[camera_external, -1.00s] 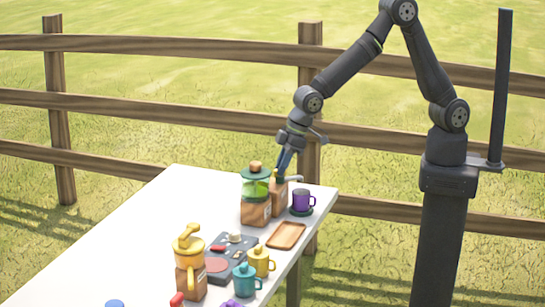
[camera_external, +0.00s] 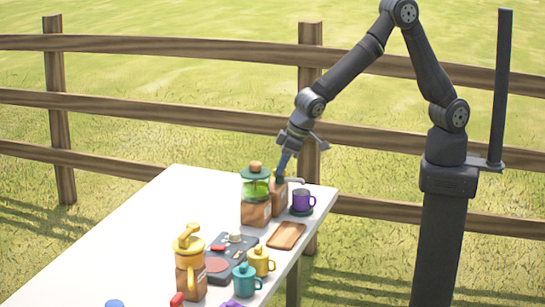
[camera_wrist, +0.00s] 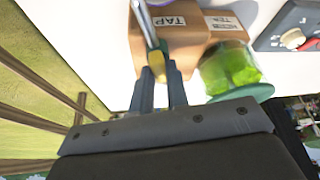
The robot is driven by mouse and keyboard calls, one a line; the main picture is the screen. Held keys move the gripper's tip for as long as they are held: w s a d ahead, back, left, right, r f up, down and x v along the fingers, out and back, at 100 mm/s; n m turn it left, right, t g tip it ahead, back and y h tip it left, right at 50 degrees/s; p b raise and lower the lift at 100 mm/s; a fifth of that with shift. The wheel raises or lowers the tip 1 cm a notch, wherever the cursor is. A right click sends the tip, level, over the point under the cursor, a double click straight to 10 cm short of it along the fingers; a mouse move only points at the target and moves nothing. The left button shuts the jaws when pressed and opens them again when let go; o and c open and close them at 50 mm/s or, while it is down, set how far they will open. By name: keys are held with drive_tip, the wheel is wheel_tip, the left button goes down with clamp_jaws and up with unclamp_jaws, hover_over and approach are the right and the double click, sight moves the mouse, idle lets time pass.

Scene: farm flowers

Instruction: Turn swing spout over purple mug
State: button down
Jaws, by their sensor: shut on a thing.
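The purple mug (camera_external: 303,201) stands upright on a dark green coaster near the table's far right corner. The tap is a wooden block (camera_external: 279,201), labelled TAP in the wrist view (camera_wrist: 172,38). Its thin grey swing spout (camera_external: 296,181) points right, its end appearing just above the mug's rim; I cannot tell if it is directly over the mug. The spout also shows in the wrist view (camera_wrist: 146,24). My gripper (camera_external: 281,174) is above the block, shut on the spout's base (camera_wrist: 158,62).
A green-lidded jar (camera_external: 256,190) on a wooden base stands close left of the tap. A wooden tray (camera_external: 286,236) lies in front. A stove panel (camera_external: 231,258), yellow mug (camera_external: 261,262), teal mug (camera_external: 245,280) and yellow dispenser (camera_external: 190,255) are nearer. The table's left side is clear.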

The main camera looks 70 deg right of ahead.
drive_tip(key=shift+a+m+h, duration=0.1)
drive_tip(key=shift+m+h, duration=0.5)
drive_tip(key=shift+m, duration=0.9)
drive_tip(key=c, duration=1.4)
unclamp_jaws()
drive_tip(key=v, duration=1.7)
drive_tip(key=shift+s, duration=0.3)
